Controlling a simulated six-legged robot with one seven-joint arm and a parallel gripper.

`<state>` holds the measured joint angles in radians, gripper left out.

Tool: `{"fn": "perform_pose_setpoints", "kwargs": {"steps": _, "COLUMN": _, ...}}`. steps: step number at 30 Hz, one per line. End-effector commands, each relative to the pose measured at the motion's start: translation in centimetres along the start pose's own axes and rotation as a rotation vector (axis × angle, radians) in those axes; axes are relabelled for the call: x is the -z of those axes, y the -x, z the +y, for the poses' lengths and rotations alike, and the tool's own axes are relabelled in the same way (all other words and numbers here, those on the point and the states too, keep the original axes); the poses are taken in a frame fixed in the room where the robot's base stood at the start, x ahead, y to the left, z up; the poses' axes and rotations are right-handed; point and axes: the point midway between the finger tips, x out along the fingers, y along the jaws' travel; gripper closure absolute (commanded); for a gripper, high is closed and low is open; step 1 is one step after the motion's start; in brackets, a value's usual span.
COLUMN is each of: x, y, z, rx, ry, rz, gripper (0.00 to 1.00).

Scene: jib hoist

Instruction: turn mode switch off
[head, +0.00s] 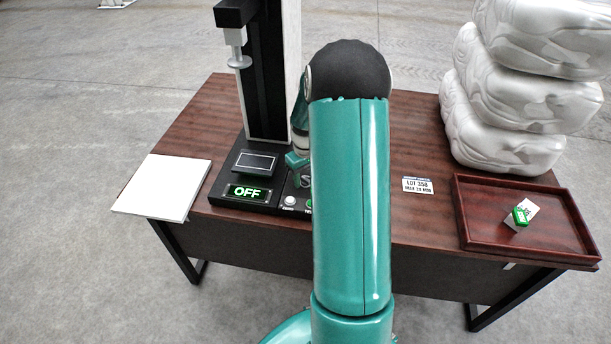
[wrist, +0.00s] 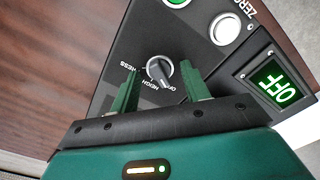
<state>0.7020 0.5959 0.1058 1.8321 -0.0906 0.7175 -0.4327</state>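The mode switch (wrist: 159,70) is a dark knob in a silver ring on the black panel, with partly covered labels around it. Its dark bar slants towards the label that seems to read OFF. My gripper (wrist: 160,88) is open, with one green finger on each side of the knob and a gap between them; contact is not clear. The display (wrist: 275,82) reads OFF in green. In the head view the display (head: 247,192) also reads OFF, and my gripper (head: 298,162) is over the panel, with the switch mostly hidden by my arm.
The gauge's black column (head: 262,80) rises behind the panel. A white round button (wrist: 224,29) sits between switch and display. A white board (head: 162,187) lies left. A tray (head: 480,225) with a small green-and-white block and stacked white sacks (head: 500,125) stand right.

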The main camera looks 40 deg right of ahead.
Motion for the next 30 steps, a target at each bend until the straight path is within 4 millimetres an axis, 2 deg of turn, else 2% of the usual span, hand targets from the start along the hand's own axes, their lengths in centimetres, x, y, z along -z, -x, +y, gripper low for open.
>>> {"fn": "perform_pose_setpoints", "kwargs": {"steps": 4, "x": 0.0, "y": 0.3, "z": 0.0, "rx": 0.000, "ry": 0.000, "rz": 0.001, "gripper": 0.54}}
{"fn": "perform_pose_setpoints", "kwargs": {"steps": 8, "x": 0.1, "y": 1.7, "z": 0.0, "rx": -0.002, "ry": -0.001, "rz": 0.003, "gripper": 0.54}}
{"fn": "perform_pose_setpoints", "kwargs": {"steps": 21, "x": 0.1, "y": 11.0, "z": 0.0, "rx": -0.002, "ry": 0.000, "rz": 0.004, "gripper": 0.54}}
{"fn": "perform_pose_setpoints", "kwargs": {"steps": 25, "x": 0.1, "y": 12.8, "z": 0.0, "rx": -0.001, "ry": 0.001, "rz": 0.002, "gripper": 0.54}}
{"fn": "perform_pose_setpoints", "kwargs": {"steps": 30, "x": 0.0, "y": 13.8, "z": 0.0, "rx": -0.001, "ry": 0.001, "rz": 0.000, "gripper": 0.54}}
